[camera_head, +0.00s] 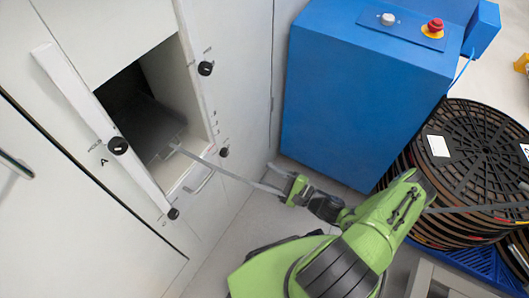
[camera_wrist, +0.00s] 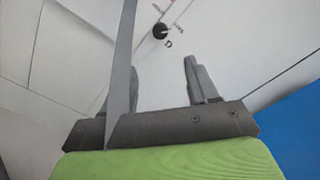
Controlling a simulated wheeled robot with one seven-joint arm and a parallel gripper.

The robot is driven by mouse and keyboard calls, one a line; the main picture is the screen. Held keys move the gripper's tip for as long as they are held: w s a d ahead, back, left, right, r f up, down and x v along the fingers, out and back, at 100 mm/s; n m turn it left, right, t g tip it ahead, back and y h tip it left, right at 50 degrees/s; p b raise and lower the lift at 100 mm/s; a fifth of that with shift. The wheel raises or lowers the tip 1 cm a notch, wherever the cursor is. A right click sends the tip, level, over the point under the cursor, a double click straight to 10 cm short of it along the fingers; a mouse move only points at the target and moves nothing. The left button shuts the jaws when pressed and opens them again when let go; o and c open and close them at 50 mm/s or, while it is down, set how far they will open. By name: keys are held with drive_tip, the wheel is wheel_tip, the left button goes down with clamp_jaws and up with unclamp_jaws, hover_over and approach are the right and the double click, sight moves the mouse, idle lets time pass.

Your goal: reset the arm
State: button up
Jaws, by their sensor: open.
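My green arm reaches in from the lower right of the head view. My gripper (camera_head: 274,179) is open, with nothing seen between its fingers, in front of the white cabinet (camera_head: 245,80) and near the blue machine's lower corner. In the wrist view, its two grey fingers (camera_wrist: 160,80) stand apart. A long thin grey strip (camera_head: 222,170) runs from the gripper to the cabinet's square opening. It also rises past the left finger in the wrist view (camera_wrist: 122,70). I cannot tell how it is fixed.
The opening holds a dark grey tray-like thing (camera_head: 150,125). Black knobs (camera_head: 118,146) sit on the white panels around it. The blue machine (camera_head: 365,85) carries a red button (camera_head: 435,25). Stacked black reels (camera_head: 480,150) stand at right on a blue pallet (camera_head: 470,264).

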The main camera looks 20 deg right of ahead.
drive_tip(key=s+a+r+n+g+h, duration=0.1)
drive_tip(key=s+r+n+g+h, duration=0.4)
drive_tip(key=r, duration=0.6)
drive_tip(key=s+a+r+n+g+h, duration=0.1)
drive_tip(key=s+r+n+h, duration=0.2)
drive_tip(key=s+r+n, duration=0.55)
drive_tip(key=s+r+n+g+h, duration=0.3)
drive_tip(key=s+r+n, duration=0.15)
drive_tip(key=r, duration=0.85)
wheel_tip(320, 180, up, 16)
drive_tip(key=p, duration=1.6)
drive_tip(key=shift+t, duration=0.3)
drive_tip(key=shift+w+f, duration=0.1)
